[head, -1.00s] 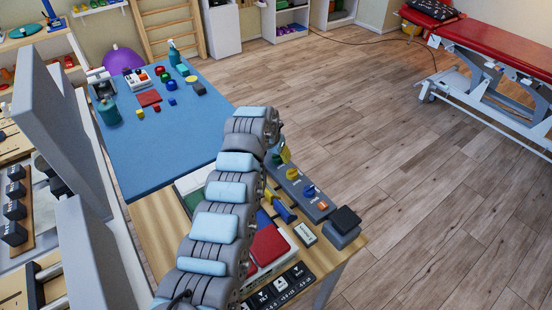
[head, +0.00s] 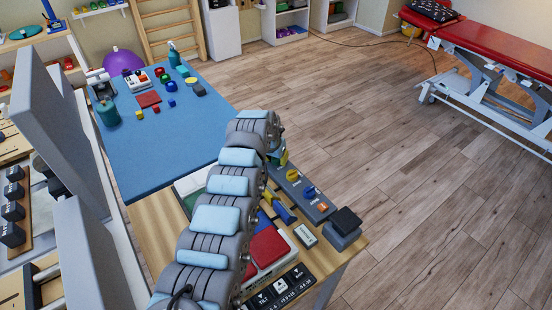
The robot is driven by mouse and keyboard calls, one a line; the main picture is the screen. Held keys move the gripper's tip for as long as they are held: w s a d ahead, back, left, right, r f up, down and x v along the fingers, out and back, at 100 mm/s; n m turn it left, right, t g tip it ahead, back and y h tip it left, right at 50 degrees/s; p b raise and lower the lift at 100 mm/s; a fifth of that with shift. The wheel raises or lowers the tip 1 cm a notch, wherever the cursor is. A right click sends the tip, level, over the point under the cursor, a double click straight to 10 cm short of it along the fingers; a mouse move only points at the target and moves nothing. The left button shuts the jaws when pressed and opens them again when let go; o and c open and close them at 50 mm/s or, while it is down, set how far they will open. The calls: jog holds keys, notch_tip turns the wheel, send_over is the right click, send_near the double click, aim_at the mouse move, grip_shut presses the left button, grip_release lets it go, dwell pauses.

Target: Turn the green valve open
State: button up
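A grey valve panel (head: 322,209) lies along the right edge of the wooden table. It carries a yellow valve (head: 292,175) and a blue valve (head: 309,191). At the panel's far end, a small patch of green (head: 283,160) shows beside my arm. It looks like part of the green valve, but most of it is hidden and its turn position cannot be read. My gripper (head: 279,151) is at this far end, at or just above the green patch. My wrist covers nearly all of it, so I cannot see whether the fingers are open, shut or touching the valve.
Red pads (head: 268,247), blue handles (head: 283,209) and a black label strip (head: 281,288) are below my arm. A black block (head: 346,220) stands at the panel's near end. A blue mat (head: 150,160) with small objects lies beyond.

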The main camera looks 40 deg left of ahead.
grip_shut()
jog(key=shift+d+r+p, duration=0.1)
jog(key=shift+p, duration=0.5)
jog(key=shift+w+r+n+p, duration=0.15)
jog(key=shift+n+p, duration=0.55)
jog(key=shift+p, duration=0.35)
jog(key=shift+f+n+g+y+p, duration=0.3)
jog(key=shift+n+y+p, duration=0.2)
jog(key=shift+n+p, duration=0.25)
jog(key=o, duration=1)
grip_release()
jog(key=shift+s, duration=0.2)
